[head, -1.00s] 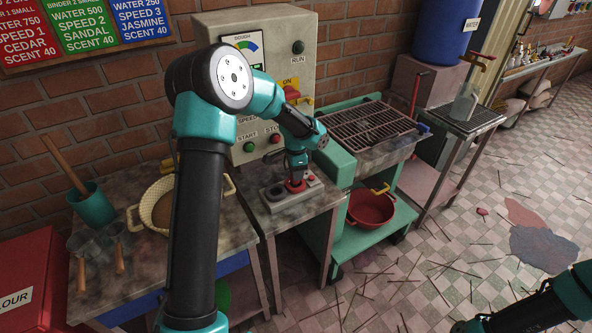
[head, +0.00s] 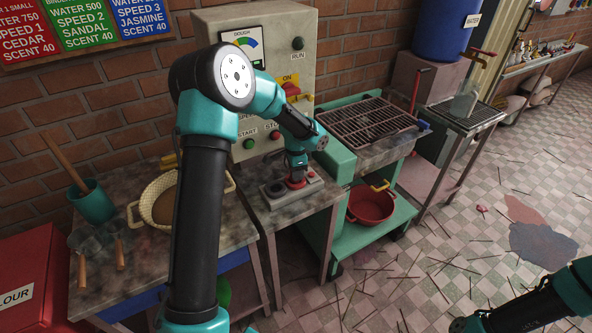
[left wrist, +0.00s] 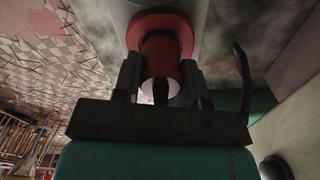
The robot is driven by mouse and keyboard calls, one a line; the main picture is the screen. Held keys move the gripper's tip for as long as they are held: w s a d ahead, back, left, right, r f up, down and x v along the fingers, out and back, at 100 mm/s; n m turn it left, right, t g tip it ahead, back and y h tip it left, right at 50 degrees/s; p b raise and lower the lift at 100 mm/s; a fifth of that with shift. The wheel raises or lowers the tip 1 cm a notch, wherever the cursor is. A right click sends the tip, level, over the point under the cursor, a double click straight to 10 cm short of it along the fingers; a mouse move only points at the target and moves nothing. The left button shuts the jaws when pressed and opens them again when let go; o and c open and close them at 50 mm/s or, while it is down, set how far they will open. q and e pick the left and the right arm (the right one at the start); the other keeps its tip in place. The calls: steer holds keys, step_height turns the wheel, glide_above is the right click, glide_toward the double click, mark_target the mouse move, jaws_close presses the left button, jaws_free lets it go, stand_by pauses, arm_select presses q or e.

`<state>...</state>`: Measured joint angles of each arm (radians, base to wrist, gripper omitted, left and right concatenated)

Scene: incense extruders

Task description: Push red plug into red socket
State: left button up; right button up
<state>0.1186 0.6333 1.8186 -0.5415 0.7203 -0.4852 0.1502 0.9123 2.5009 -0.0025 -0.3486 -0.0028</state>
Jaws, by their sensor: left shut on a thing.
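My left gripper (head: 297,174) points down at the grey socket block (head: 273,191) on the metal side table. It is shut on the red plug (left wrist: 160,55), which shows between its two fingers in the left wrist view. The red socket (head: 298,184) is a red ring on the block, right below the fingers; it also shows as a wider red ring (left wrist: 160,20) in the left wrist view. The plug's far end meets this ring; how deep it sits I cannot tell. My right arm is at the lower right; its fingers (head: 460,325) are too dark and cut off to judge.
A control box (head: 300,90) with buttons stands behind the block. A cream bowl (head: 160,203) is on the bench to the left. A green cart with a dark grill (head: 368,124) and a red pot (head: 371,205) stands to the right. Thin sticks litter the floor.

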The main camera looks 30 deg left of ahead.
arm_select(q)
steer(key=shift+f, duration=0.25)
steer(key=o, duration=1)
steer(key=shift+r, duration=0.1)
step_height(320, 180, up, 17)
steer(key=shift+r, duration=0.1)
stand_by(0.4)
